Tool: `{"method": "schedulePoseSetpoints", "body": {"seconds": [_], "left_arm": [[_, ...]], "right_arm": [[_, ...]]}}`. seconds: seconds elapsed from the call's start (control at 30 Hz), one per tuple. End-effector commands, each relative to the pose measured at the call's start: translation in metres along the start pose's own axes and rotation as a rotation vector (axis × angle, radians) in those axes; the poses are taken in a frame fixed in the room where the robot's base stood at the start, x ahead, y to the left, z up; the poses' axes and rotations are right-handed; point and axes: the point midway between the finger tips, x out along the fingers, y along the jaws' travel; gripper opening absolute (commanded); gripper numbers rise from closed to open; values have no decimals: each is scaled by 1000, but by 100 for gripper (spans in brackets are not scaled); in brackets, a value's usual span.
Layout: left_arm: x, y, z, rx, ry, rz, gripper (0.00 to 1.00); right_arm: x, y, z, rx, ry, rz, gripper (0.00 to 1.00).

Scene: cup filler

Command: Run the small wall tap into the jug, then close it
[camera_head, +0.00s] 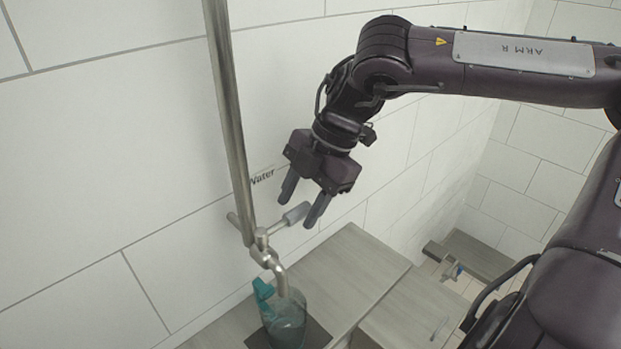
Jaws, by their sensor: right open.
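A small metal wall tap (263,252) sits at the foot of a vertical pipe, with its spout bent down. Its lever (281,223) sticks out to the right and ends in a grey grip. The clear jug (287,325) with a teal handle (262,290) stands under the spout, its lower part bluish. I cannot tell whether water is running or how full the jug is. My right gripper (298,211) is open, with its fingers pointing down around the lever's end; whether they touch it is unclear. My left gripper is out of view.
The metal pipe (230,120) runs up the white tiled wall, beside a "Water" label (262,177) partly covered by my gripper. The jug stands on a dark mat (318,336) on a grey wooden counter (350,262). A lower surface (415,305) lies to the right.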

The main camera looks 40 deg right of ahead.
Motion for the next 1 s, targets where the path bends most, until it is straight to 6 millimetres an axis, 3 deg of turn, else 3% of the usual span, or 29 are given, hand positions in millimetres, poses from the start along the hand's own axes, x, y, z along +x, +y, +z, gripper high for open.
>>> {"method": "schedulePoseSetpoints", "body": {"seconds": [0.13,0.37,0.7,1.0], "left_arm": [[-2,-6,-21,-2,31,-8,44],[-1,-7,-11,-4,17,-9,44],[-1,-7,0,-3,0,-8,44],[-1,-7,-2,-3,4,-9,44]], "right_arm": [[6,0,0,0,0,1,47],[6,0,0,0,0,1,46],[6,0,0,0,0,1,1],[6,0,0,0,0,1,0]]}}
